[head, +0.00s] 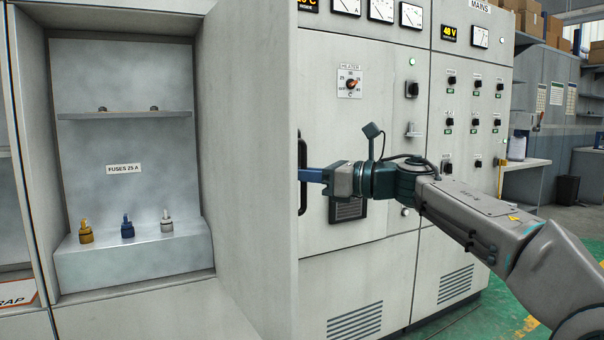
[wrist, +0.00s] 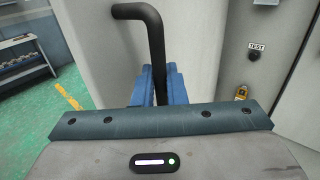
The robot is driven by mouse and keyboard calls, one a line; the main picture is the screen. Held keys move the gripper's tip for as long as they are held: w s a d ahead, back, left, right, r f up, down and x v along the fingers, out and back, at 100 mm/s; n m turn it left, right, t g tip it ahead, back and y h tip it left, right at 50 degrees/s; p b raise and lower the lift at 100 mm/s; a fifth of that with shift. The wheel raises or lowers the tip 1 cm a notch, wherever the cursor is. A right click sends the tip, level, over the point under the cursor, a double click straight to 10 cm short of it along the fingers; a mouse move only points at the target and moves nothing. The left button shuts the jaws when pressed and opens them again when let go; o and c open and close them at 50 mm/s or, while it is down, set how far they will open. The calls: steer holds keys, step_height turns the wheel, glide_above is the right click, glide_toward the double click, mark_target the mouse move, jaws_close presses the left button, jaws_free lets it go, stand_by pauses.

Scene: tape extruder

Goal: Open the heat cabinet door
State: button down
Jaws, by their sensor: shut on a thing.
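The heat cabinet door (head: 245,170) is a pale grey panel that stands open, swung out at the right of the compartment. Its plain inner side faces the head camera. Its black bar handle (head: 302,150) sticks out to the right past the door's free edge. My gripper (head: 313,175) reaches in from the right, its blue fingers shut on the handle. In the wrist view the upright black handle (wrist: 153,45) runs down between the blue fingers of my gripper (wrist: 160,85), and its top bends left. The fingertips are partly hidden behind the door edge.
The open compartment (head: 125,80) holds a shelf and a ledge with yellow, blue and white fuses (head: 127,226). A control panel (head: 385,110) with a heater knob and switches stands behind my gripper. In the wrist view, green floor (wrist: 60,100) lies free at left.

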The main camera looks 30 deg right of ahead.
steer(key=shift+r, duration=0.15)
steer(key=c, duration=1.6)
jaws_free()
steer(key=shift+w+a, duration=0.1)
steer(key=shift+o, duration=0.2)
steer(key=p+v, duration=0.2)
steer(key=v, duration=1.2)
steer(key=shift+p, duration=0.3)
